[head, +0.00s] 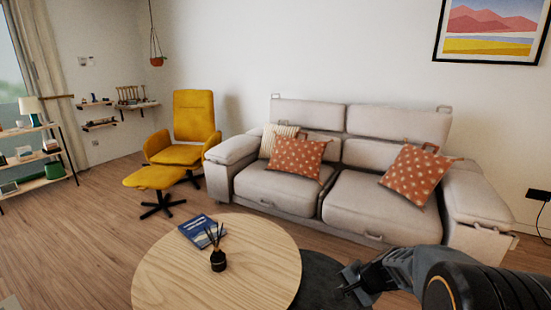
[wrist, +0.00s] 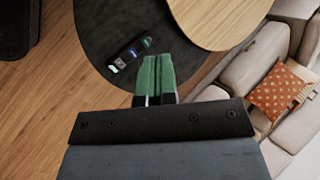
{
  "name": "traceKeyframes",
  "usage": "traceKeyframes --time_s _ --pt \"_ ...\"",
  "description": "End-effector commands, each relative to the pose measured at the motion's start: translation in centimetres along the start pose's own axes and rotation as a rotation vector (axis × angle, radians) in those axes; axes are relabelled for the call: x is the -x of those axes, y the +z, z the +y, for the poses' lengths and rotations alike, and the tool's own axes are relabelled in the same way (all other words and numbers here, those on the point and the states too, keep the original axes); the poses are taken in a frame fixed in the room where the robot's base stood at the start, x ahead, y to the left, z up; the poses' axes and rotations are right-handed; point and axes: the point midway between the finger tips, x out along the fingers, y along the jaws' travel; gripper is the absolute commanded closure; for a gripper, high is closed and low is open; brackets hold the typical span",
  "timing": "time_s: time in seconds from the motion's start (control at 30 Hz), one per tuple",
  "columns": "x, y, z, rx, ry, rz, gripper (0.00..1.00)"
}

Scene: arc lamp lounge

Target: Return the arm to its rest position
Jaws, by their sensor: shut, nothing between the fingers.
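My gripper (head: 352,284) is at the lower right of the head view, at the right of the round wooden table, with my dark arm behind it. In the wrist view my gripper (wrist: 155,78) shows two green finger pads pressed together, with nothing between them. It points down over a dark round surface (wrist: 100,25). A small dark object with coloured marks, perhaps a remote (wrist: 130,53), lies on that surface just left of the fingers. It is hidden in the head view.
The round wooden table (head: 170,275) holds a blue book (head: 201,231) and a dark reed diffuser (head: 218,260). A grey sofa (head: 280,187) with patterned cushions stands behind. A yellow armchair (head: 194,120) and footstool (head: 155,177) are at the left. Wooden floor (head: 70,240) is clear at the left.

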Motion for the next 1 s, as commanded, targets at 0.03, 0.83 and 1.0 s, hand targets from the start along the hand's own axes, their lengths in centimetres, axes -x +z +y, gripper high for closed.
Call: traceKeyframes --time_s 0.03,0.83,1.0 --pt "5.0 3.1 -2.8 0.119 0.042 0.007 1.00" --pt "26.0 16.0 -5.7 0.962 0.469 0.203 1.00" --pt "25.9 16.0 -5.6 0.961 0.469 0.203 1.00"
